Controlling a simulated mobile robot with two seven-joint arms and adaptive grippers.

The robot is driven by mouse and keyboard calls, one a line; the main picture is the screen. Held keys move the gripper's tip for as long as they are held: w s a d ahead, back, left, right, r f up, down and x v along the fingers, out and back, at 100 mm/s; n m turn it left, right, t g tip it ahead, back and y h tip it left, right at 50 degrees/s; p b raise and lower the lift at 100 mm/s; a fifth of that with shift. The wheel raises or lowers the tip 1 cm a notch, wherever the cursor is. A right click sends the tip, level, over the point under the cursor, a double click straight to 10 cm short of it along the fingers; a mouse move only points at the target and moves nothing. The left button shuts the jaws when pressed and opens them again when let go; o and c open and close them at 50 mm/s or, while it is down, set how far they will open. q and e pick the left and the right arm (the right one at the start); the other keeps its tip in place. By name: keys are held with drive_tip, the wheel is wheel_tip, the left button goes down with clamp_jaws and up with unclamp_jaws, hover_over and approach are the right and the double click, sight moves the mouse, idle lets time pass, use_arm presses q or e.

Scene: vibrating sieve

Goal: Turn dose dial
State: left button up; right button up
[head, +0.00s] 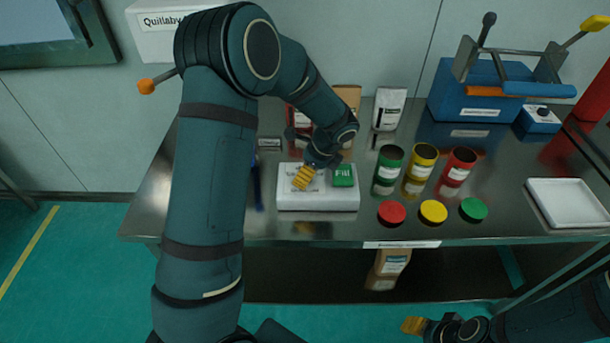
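A white dosing box (318,201) stands near the front edge of the steel table, with a green button marked "Fill" (343,175) at its top right. My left arm arches over from the left, and its gripper (304,177) points down at the top of the box, left of the button. Its yellow fingertips look close together. I cannot make out a dial; the fingers cover part of the box top. Whether they touch anything is unclear. My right gripper (414,325) is low at the bottom right, in front of the table and away from the box.
Green (388,168), yellow (420,169) and red (457,171) canisters stand right of the box, with red, yellow and green discs in front. A blue sieve machine (483,92) is at the back right. A white tray (566,203) lies at the right.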

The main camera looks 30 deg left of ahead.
use_arm(q)
drive_tip(key=shift+a+f, duration=0.3)
drive_tip(key=shift+f, duration=0.35)
drive_tip(key=c, duration=1.2)
drive_tip(key=shift+s, duration=0.1)
drive_tip(key=n+g+p, duration=0.1)
drive_tip(key=n, duration=0.2)
drive_tip(key=n+g+h+p, duration=0.1)
drive_tip(key=n, duration=0.1)
drive_tip(key=n+p, duration=0.1)
drive_tip(key=n, duration=0.2)
drive_tip(key=shift+g+h, duration=0.4)
drive_tip(key=n, duration=0.2)
drive_tip(key=n+h+p, duration=0.1)
drive_tip(key=n, duration=0.2)
drive_tip(key=shift+g+h, duration=0.3)
drive_tip(key=shift+g, duration=0.1)
drive_tip(key=n+h+p, duration=0.1)
drive_tip(key=n, duration=0.3)
drive_tip(key=shift+f+n+h, duration=0.1)
drive_tip(key=shift+n+h, duration=0.2)
drive_tip(key=shift+h, duration=0.1)
drive_tip(key=shift+s, duration=0.1)
